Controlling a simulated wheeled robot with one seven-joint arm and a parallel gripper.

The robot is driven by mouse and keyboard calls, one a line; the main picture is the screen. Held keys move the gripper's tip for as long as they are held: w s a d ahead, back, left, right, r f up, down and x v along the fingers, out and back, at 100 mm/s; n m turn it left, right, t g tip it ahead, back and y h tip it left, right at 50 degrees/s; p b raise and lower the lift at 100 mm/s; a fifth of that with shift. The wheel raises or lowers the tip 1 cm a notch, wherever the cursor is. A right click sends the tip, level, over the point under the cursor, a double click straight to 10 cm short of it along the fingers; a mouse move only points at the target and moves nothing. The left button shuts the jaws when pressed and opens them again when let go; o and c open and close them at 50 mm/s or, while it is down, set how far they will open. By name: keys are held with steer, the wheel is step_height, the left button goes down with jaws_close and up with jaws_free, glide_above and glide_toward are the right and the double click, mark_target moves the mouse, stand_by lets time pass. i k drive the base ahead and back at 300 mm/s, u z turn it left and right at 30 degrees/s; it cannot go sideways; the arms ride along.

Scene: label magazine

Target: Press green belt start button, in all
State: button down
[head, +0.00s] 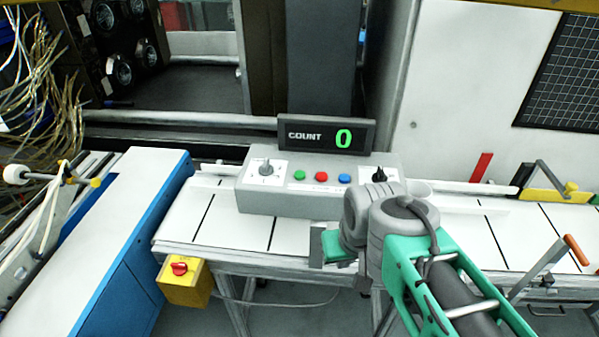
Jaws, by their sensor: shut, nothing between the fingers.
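The green start button (299,175) is the leftmost of three buttons on top of a grey control box (285,203) on the white belt table. A red button (320,177) and a blue button (345,178) sit to its right. A black display (326,135) behind the box reads COUNT and a green 0. My gripper (318,243) is in front of the box, below and slightly right of the green button in the picture, apart from it. It is shut and empty. Part of it is hidden behind my wrist.
A yellow box with a red switch (180,268) hangs at the table's front left. A blue and white cabinet (130,220) stands left. A yellow-based bracket (545,190) and a lever (575,250) are right.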

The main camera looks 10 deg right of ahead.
mark_target(300, 175)
steer(key=u, duration=3.45)
steer(key=k, duration=0.45)
steer(key=z, duration=0.65)
